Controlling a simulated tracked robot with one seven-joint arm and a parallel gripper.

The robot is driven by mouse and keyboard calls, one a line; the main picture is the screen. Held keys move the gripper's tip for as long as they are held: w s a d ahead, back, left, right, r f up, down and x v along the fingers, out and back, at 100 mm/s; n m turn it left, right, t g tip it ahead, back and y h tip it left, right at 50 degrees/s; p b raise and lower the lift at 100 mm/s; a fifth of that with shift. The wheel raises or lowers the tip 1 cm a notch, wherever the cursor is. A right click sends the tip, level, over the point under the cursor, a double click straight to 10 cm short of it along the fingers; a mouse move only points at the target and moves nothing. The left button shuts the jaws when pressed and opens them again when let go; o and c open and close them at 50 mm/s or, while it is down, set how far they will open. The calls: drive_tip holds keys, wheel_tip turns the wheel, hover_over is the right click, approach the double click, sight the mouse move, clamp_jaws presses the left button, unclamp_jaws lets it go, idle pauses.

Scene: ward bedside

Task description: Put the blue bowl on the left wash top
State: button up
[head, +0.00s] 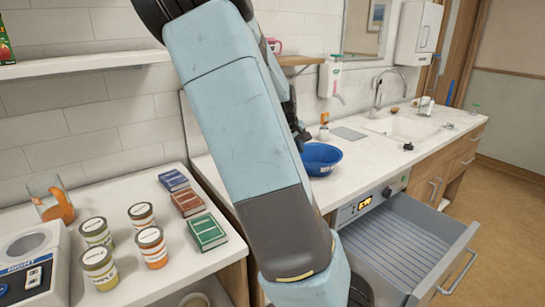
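The blue bowl (322,160) is upright on the white wash top (368,150), left of the sink basin, with a small label on its front. Its left side is partly covered by my arm. My arm crosses the middle of the view. Dark parts at its far end (298,128) show behind the pale blue link, just beside and above the bowl. My gripper's fingers cannot be made out, nor whether they touch the bowl.
A grey drawer (445,251) stands open below the wash top. A sink (408,128) and tap (378,92) are at right, a soap dispenser (331,79) behind. The left counter (183,247) holds several jars, three books (207,232), a glass (50,198) and a device (30,262).

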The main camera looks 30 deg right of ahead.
drive_tip(key=s+a+r+m+t+y, duration=0.15)
drive_tip(key=s+a+y, duration=0.4)
drive_tip(key=a, duration=0.65)
drive_tip(key=s+a+r+t, duration=0.1)
drive_tip(key=s+a+r, duration=0.5)
drive_tip(key=s, duration=0.3)
drive_tip(key=s+a+r+m+t, duration=0.1)
drive_tip(key=s+a+r, duration=0.5)
drive_tip(key=s+a, duration=0.2)
drive_tip(key=shift+s+a+h, duration=0.3)
drive_tip(key=shift+s+h, duration=0.15)
drive_tip(key=shift+s, duration=0.45)
drive_tip(key=shift+t, duration=0.25)
